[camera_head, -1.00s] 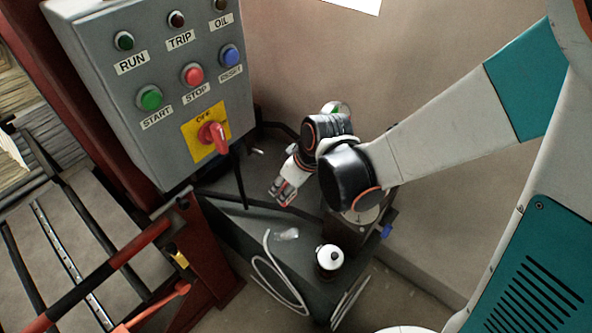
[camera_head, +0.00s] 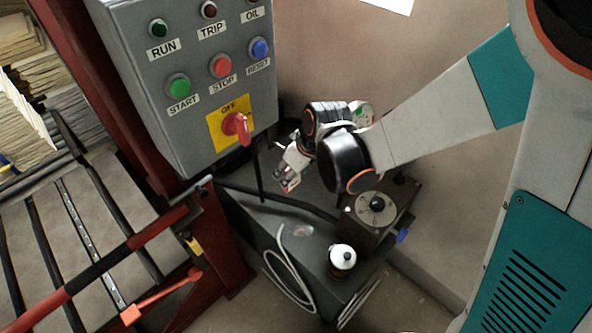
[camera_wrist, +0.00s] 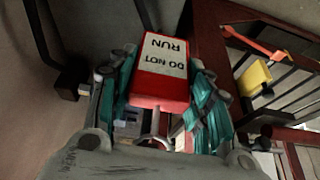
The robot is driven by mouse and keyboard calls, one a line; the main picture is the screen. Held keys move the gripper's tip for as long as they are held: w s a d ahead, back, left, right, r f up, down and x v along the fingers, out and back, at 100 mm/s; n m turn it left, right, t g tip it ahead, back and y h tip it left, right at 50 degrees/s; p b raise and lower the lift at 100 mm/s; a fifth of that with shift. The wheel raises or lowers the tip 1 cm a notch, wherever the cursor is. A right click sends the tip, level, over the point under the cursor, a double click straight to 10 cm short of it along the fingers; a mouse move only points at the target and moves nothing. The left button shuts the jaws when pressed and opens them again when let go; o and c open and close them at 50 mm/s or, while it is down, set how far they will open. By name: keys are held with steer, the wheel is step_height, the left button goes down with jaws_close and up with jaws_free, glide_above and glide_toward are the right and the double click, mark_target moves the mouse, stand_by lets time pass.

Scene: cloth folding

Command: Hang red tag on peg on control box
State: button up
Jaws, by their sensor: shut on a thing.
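The red tag (camera_wrist: 160,92) has a white panel reading DO NOT RUN, upside down in the wrist view. My gripper (camera_head: 288,182) is shut on it, with the teal fingers on both sides of the tag in the wrist view. In the head view the tag is too small to make out clearly. The grey control box (camera_head: 190,125) stands up and left of my gripper, with lamps, buttons and a red rotary switch (camera_head: 238,126) on a yellow plate. My gripper is below and right of that switch, apart from the box. I cannot clearly make out the peg.
A dark cabinet (camera_head: 262,238) stands below my gripper, with a white-capped bottle (camera_head: 342,258) and a white cable (camera_head: 278,265). A dark upright rod (camera_head: 259,172) is close left of my gripper. A red post and a rail frame (camera_head: 130,245) are at the left.

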steer(key=shift+w+a+f+b, duration=0.3)
steer(key=shift+w+a, duration=0.4)
steer(key=shift+a, duration=0.1)
steer(key=shift+w+a+f+b, duration=0.25)
steer(key=shift+w+a+f, duration=0.05)
steer(key=shift+w+a, duration=0.45)
steer(key=o, duration=1.1)
steer(key=shift+o, duration=0.2)
steer(key=shift+r, duration=0.15)
steer(key=s+d, duration=0.8)
steer(key=d, duration=0.1)
steer(key=shift+s+r, duration=0.3)
steer(key=shift+r, duration=0.1)
